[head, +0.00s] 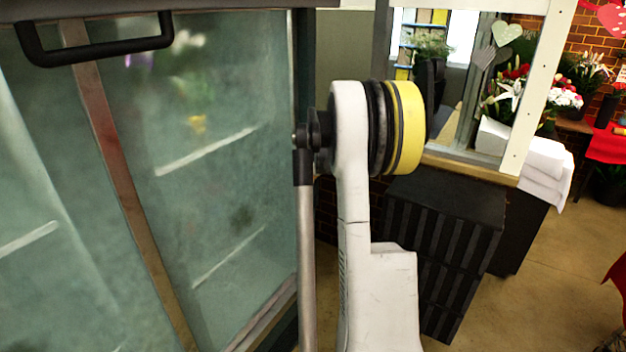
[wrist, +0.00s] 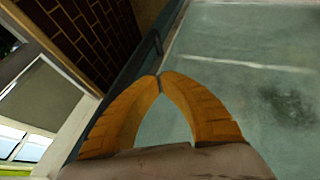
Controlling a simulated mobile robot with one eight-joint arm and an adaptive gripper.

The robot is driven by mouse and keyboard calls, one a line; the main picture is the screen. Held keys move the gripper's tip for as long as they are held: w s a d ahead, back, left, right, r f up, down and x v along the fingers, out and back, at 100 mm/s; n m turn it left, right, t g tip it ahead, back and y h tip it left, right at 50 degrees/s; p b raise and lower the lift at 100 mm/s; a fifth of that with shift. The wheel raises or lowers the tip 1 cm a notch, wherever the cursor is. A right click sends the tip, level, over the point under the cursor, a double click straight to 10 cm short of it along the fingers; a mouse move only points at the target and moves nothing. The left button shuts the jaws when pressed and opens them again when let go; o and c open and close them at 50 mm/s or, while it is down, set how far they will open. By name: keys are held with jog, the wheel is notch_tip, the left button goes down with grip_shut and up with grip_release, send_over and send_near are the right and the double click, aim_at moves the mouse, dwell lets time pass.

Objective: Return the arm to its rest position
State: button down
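My arm (head: 375,290) is white with a yellow and black round joint, and stands raised in the middle of the head view. My gripper (wrist: 160,77) shows in the wrist view with two curved orange fingers. Their tips meet and nothing shows between them, so it is shut and empty. It points toward a frosted glass cabinet, whose pane (wrist: 240,75) fills the right of the wrist view. The gripper itself does not show in the head view.
The glass-fronted cabinet (head: 225,200) with a black handle (head: 95,48) stands close on the left. A black ribbed unit (head: 445,240) stands right of my arm. White folded cloths (head: 545,170) and flowers (head: 510,90) are farther back. Floor (head: 545,290) is clear at lower right.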

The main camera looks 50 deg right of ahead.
jog(key=v, duration=0.4)
jog(key=shift+a+r+p, duration=0.1)
jog(key=shift+r+p, duration=0.2)
jog(key=shift+p, duration=0.1)
